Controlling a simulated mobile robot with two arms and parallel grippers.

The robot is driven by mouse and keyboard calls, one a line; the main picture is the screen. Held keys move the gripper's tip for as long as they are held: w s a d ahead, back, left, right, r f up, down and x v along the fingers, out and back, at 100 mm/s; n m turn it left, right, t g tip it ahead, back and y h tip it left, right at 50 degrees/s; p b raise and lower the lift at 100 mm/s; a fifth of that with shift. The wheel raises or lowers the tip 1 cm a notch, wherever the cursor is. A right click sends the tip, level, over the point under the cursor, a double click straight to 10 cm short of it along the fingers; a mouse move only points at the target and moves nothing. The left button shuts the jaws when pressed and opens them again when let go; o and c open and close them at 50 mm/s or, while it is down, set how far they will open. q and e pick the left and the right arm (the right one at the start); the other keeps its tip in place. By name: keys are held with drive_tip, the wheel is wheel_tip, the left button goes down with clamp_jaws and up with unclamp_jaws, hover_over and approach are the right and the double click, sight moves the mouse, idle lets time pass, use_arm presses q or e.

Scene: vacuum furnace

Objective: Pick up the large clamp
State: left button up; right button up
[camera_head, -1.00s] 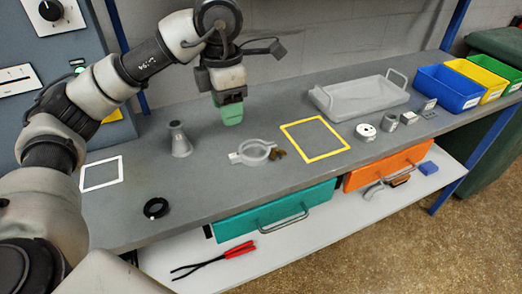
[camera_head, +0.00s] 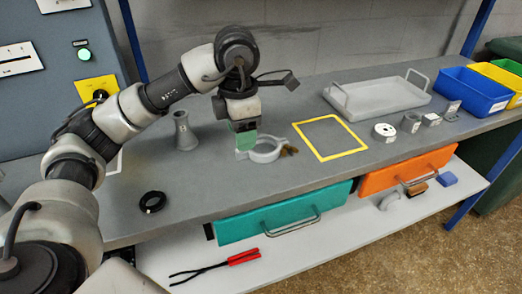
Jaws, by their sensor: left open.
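The large clamp (camera_head: 267,150) is a light grey ring with a lug on its left side and a brownish piece at its right. It lies flat on the grey workbench. My left gripper (camera_head: 246,146), with green fingertips, points down at the left side of the clamp, over its lug. The fingertips hide that lug, and I cannot tell whether they touch it. The gripper is open. My right gripper is not in view.
A grey cone-shaped fitting (camera_head: 185,131) stands left of the gripper, and a black ring (camera_head: 153,202) lies nearer the front. A yellow square outline (camera_head: 356,150), grey tray (camera_head: 372,105) and blue bin (camera_head: 482,98) are to the right. Drawers (camera_head: 270,222) hang below the bench.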

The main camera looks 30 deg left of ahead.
use_arm(q)
drive_tip(key=f, duration=0.5)
drive_tip(key=shift+w+a+b, duration=0.1)
drive_tip(key=shift+a+b, duration=0.2)
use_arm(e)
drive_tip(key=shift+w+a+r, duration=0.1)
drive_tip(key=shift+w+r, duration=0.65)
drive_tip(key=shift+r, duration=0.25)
use_arm(q)
drive_tip(key=shift+c, duration=0.3)
clamp_jaws()
